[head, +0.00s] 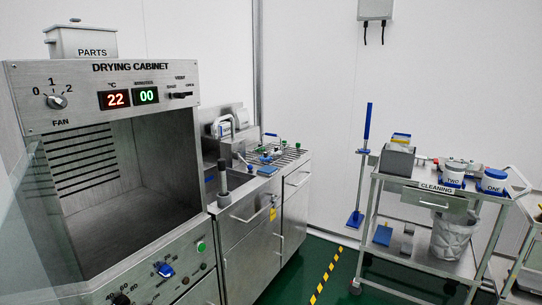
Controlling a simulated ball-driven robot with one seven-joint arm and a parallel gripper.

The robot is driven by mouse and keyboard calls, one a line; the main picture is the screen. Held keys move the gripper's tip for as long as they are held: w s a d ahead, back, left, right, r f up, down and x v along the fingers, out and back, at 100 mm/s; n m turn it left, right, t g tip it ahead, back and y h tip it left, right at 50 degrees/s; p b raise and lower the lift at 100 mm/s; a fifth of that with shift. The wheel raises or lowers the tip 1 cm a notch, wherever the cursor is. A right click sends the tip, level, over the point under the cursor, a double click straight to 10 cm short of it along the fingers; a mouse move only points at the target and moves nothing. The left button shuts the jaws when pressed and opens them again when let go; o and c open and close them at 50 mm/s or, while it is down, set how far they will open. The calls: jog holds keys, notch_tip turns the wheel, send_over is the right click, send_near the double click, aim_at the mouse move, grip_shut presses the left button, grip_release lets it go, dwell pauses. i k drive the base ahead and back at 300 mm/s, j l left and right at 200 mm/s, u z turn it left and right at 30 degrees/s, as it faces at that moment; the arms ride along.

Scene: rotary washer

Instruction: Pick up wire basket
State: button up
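I cannot make out a wire basket for sure in the head view. A grated metal surface (290,156) with small blue, green and white items lies on top of the steel counter beyond the sink; I cannot tell whether a basket is among them. The drying cabinet (100,67) stands at the left, its chamber (125,185) showing no basket in the visible part. My gripper is not in view.
A steel bin marked PARTS (84,42) sits on the cabinet. A clear panel (28,230) stands at the far left. A cleaning cart (418,187) with tubs and a bagged bin (452,238) is at the right. Green floor (335,272) with a striped line lies between.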

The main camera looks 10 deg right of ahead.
aim_at(271, 145)
jog(key=i+l+u, duration=0.2)
jog(key=i+l, duration=0.15)
jog(key=i, duration=0.2)
jog(key=i+l+u, duration=0.15)
jog(key=i+l, duration=0.3)
jog(key=i, duration=0.15)
